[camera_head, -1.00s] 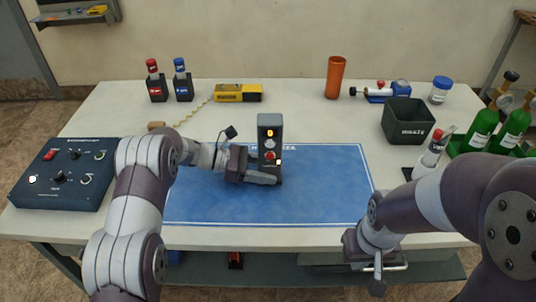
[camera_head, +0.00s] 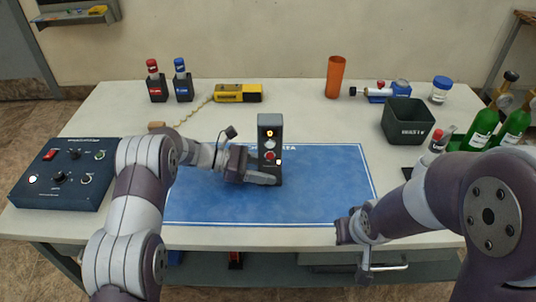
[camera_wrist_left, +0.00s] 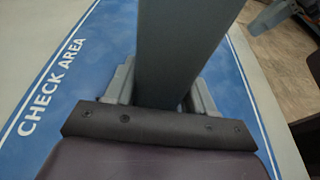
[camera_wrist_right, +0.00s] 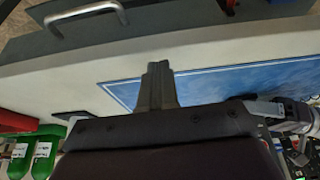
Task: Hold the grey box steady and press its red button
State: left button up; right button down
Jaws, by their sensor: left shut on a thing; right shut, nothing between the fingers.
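My right gripper (camera_head: 345,228) is at the front edge of the table, apart from the box. In the right wrist view its fingers (camera_wrist_right: 157,85) are together with nothing between them.
A dark blue control panel (camera_head: 68,172) is at the left. A dark bin (camera_head: 407,128) and green bottles (camera_head: 480,130) are at the right. A yellow device (camera_head: 238,92), an orange cup (camera_head: 335,77) and small red and blue bottles stand at the back. The mat right of the box is clear.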

aim_at(270, 156)
jog(key=w+a+t+y, duration=0.1)
jog(key=w+a, duration=0.1)
jog(key=w+a+r+t+y, duration=0.1)
jog(key=w+a+t, duration=0.1)
jog(key=w+a+t+y, duration=0.1)
jog(key=w+a, duration=0.1)
jog(key=shift+r+n+t, duration=0.15)
jog(key=shift+n+t, duration=0.15)
jog(key=shift+n, duration=0.1)
jog(key=a+y, duration=0.1)
jog(key=a+r+y, duration=0.1)
jog(key=a+t, duration=0.1)
jog(key=a, duration=0.1)
jog(key=shift+w+r+y, duration=0.3)
jog(key=shift+w+y, duration=0.1)
jog(key=s+a+r+t+y, duration=0.1)
jog(key=s+a+r+y, duration=0.1)
jog(key=a+r+y, duration=0.3)
jog(key=w+a+f+y, duration=0.1)
jog(key=w, duration=0.7)
jog(key=shift+w+a+n, duration=0.15)
jog(key=shift+a+n, duration=0.05)
jog(key=shift+n, duration=0.2)
jog(key=shift+w, duration=0.45)
